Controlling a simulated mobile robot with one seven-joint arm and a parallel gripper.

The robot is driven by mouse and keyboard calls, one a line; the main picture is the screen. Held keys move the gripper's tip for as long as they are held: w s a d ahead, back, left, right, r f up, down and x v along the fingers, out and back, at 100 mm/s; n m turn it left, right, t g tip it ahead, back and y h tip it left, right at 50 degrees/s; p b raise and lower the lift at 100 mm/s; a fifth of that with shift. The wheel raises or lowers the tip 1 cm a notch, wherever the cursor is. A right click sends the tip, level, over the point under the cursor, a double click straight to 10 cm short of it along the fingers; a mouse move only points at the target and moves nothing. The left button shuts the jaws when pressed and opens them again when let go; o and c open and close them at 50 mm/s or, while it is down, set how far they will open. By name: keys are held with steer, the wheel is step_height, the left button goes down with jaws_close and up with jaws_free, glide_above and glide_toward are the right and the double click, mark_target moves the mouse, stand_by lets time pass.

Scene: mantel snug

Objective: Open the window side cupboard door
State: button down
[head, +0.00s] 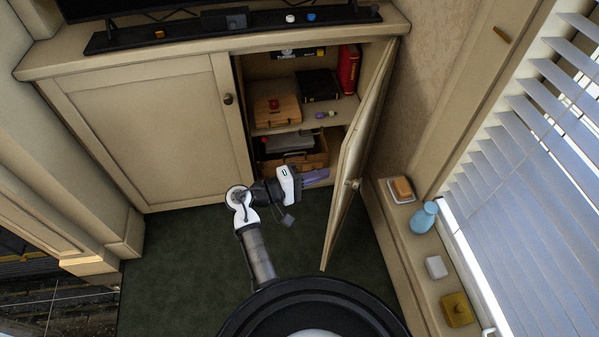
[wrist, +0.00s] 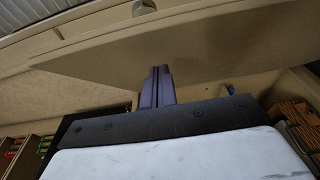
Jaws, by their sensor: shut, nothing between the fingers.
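The window side cupboard door (head: 352,165) stands wide open, swung out towards the window on the right. It also fills the upper part of the wrist view (wrist: 130,52), with its round knob (wrist: 143,8) at the top. In the head view the knob (head: 354,184) is near the door's free edge. My gripper (head: 326,174) is shut and empty, on the inner side of the door at the front of the cupboard opening. In the wrist view its purple fingers (wrist: 157,70) are together and point at the door's inner face. I cannot tell whether they touch it.
The left door (head: 150,128) is closed. A ledge on the right holds a blue vase (head: 424,218). Green carpet (head: 190,262) is clear in front.

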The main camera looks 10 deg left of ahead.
mark_target(341, 191)
steer(key=shift+s+d, duration=0.3)
steer(key=shift+d, duration=0.65)
steer(key=d, duration=0.2)
steer(key=s+d+p, duration=0.1)
steer(key=d, duration=0.1)
steer(key=s+d+p, duration=0.1)
steer(key=d, duration=0.1)
steer(key=shift+d, duration=0.3)
